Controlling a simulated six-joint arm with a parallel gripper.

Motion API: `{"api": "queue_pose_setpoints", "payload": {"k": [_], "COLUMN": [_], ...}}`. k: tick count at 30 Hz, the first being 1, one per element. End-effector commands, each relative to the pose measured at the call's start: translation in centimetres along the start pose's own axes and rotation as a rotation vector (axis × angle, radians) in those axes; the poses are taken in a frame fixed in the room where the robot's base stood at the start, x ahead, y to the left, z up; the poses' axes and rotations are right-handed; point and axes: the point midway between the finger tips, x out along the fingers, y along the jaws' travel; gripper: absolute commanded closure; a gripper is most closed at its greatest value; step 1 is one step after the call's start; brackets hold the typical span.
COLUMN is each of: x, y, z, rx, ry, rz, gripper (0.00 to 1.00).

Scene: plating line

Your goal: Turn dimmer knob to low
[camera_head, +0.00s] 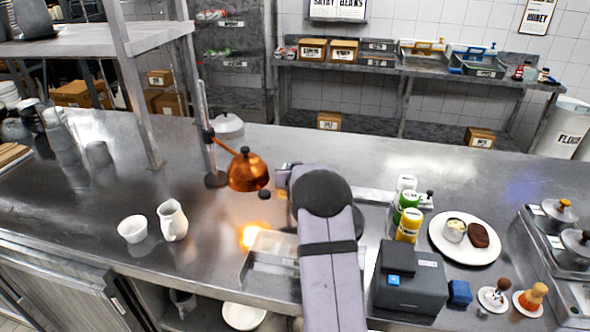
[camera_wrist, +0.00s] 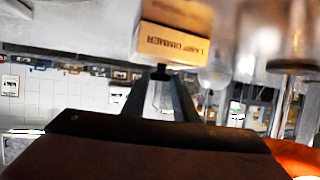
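The dimmer box (camera_wrist: 176,34), a tan block labelled "LAMP DIMMER", is at the top of the wrist view, with its lettering upside down. My gripper (camera_wrist: 161,75) points at the box, its two dark fingers running up to its near edge. The fingertips look close together there. A small dark part shows at the tips; I cannot tell whether it is the knob or fingertip. The knob's setting is not readable. In the head view my arm hides the gripper and box. The copper heat lamp (camera_head: 248,172) hangs left of my arm, above a bright orange glow (camera_head: 254,236) on the counter.
The lamp's upright stand (camera_head: 207,130) is left of my arm. A white pitcher (camera_head: 172,221) and bowl (camera_head: 132,229) stand farther left. Bottles (camera_head: 408,225), a dark printer-like box (camera_head: 410,284) and a plate of food (camera_head: 465,258) are to the right. Steel counter between pitcher and lamp is clear.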

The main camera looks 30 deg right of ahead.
Motion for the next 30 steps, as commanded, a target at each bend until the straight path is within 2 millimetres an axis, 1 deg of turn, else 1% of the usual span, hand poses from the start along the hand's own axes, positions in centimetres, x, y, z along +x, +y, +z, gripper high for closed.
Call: {"api": "queue_pose_setpoints", "payload": {"k": [1,2,3,19,29,30], "x": [-0.01,-0.01,-0.01,-0.01,-0.01,-0.01], "y": [-0.02,-0.02,-0.02,-0.26,-0.23,-0.22], "z": [-0.01,-0.01,-0.01,-0.08,-0.03,-0.04], "rx": [0.0,0.0,0.0,0.025,0.026,0.026], "ry": [0.0,0.0,0.0,0.001,0.0,0.0], "rz": [0.0,0.0,0.0,0.061,0.065,0.065], "gripper": [0.87,0.95,0.96,0.96,0.96,0.67]}}
